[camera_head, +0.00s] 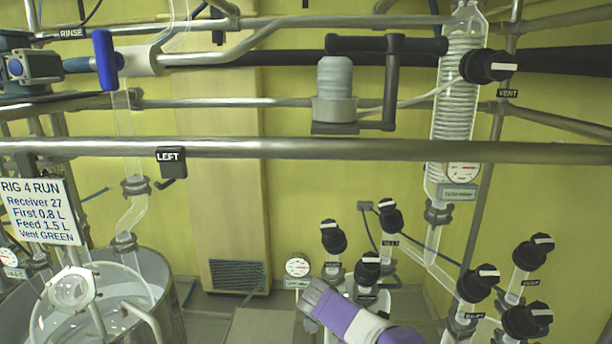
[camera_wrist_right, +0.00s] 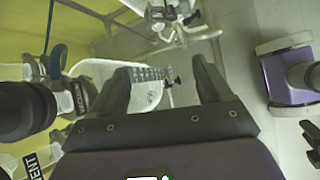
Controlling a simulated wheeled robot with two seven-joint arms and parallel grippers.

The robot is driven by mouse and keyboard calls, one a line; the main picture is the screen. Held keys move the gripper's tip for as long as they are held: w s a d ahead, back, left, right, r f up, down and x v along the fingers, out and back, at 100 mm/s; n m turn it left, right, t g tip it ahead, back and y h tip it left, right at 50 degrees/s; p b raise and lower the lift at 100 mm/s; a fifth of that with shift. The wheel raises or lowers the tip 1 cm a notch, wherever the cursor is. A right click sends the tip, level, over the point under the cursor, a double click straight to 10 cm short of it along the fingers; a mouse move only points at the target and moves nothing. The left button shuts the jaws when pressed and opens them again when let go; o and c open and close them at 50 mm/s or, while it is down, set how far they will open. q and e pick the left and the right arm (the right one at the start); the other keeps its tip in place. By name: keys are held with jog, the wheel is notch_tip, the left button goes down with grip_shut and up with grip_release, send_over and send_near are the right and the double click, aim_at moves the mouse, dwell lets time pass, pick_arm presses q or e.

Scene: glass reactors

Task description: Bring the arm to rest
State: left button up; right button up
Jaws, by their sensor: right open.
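My right gripper (camera_wrist_right: 160,78) shows in the right wrist view, with its two dark fingers spread apart and nothing held between them. Beyond the fingers is a pale vessel with a light rim, some distance behind.
A steel rail (camera_head: 400,151) crosses the rig. Several black-knobbed valves, including the VENT valve (camera_head: 487,66), stand at right. A glass coil condenser (camera_head: 457,95) and glass vessel (camera_head: 166,290) flank the middle. In the wrist view, a black knob (camera_wrist_right: 25,108) is close at left.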

jog(key=s+a+f+m+g+y+b, duration=0.1)
jog(key=s+f+y+b, duration=0.15)
jog(key=f, duration=1.15)
jog(key=s+a+f+m+g+y+b, duration=0.1)
jog(key=s+a+f+g+y+b, duration=0.15)
jog(key=f, duration=1.15)
pick_arm(q)
notch_tip(320, 180, down, 15)
jog(key=b, duration=0.9)
jog(key=shift+w, duration=0.25)
pick_arm(e)
jog(key=s+a+f+m+t+y, duration=0.1)
jog(key=s+f+m+y, duration=0.5)
jog(key=s+f+m, duration=1)
jog(key=s+a+f, duration=0.1)
jog(key=s+f, duration=0.4)
jog(key=f, duration=0.2)
jog(key=shift+s+f+t+y, duration=0.2)
jog(key=shift+s+t+y, duration=0.1)
jog(key=shift+t+y, duration=0.1)
pick_arm(q)
jog(key=shift+f, duration=0.1)
pick_arm(e)
jog(key=shift+c, duration=0.4)
